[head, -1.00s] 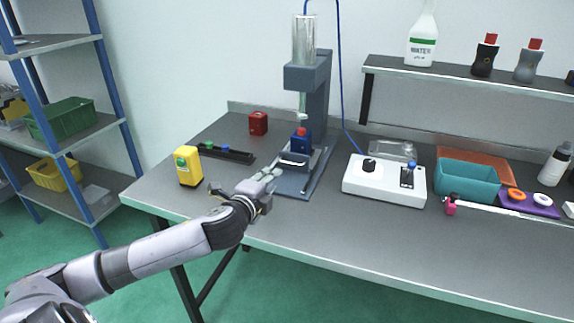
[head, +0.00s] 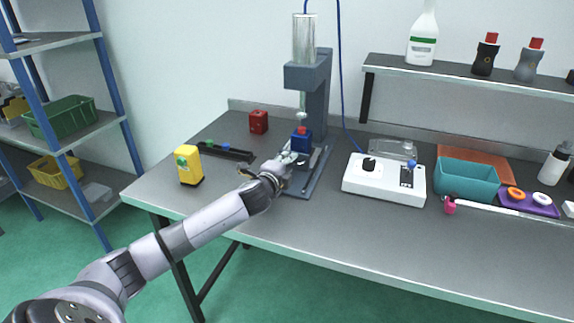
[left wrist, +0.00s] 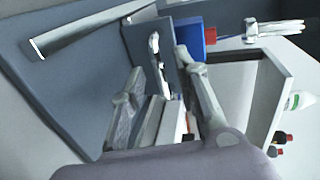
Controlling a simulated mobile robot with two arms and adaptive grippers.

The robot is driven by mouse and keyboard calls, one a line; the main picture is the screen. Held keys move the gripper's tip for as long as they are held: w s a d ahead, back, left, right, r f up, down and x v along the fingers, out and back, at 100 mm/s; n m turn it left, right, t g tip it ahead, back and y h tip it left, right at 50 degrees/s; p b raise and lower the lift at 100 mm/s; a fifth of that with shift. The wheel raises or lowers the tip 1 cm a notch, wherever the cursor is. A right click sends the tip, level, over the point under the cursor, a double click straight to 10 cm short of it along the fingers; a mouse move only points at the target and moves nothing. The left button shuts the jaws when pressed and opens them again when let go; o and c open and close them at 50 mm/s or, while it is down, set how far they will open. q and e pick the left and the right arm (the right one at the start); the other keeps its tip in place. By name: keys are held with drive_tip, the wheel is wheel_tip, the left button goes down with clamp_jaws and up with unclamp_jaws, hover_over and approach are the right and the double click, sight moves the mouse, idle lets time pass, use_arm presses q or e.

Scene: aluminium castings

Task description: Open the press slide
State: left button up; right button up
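The press (head: 309,105) stands on the workbench, with its clear cylinder and ram above a blue block (head: 301,142) with a red top (head: 302,131). My left gripper (head: 290,158) is at the front of the press slide and covers its handle in the head view. In the left wrist view the light handle (left wrist: 155,48) stands on the dark front plate of the slide (left wrist: 150,30), just beyond and between the fingertips of my left gripper (left wrist: 158,78). The fingers are apart. Contact with the handle cannot be told. The blue block (left wrist: 188,42) sits behind the plate. My right gripper is not in view.
A red block (head: 258,122) lies behind.

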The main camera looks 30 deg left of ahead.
use_arm(q)
drive_tip(key=shift+c, duration=0.3)
clamp_jaws()
idle(0.6)
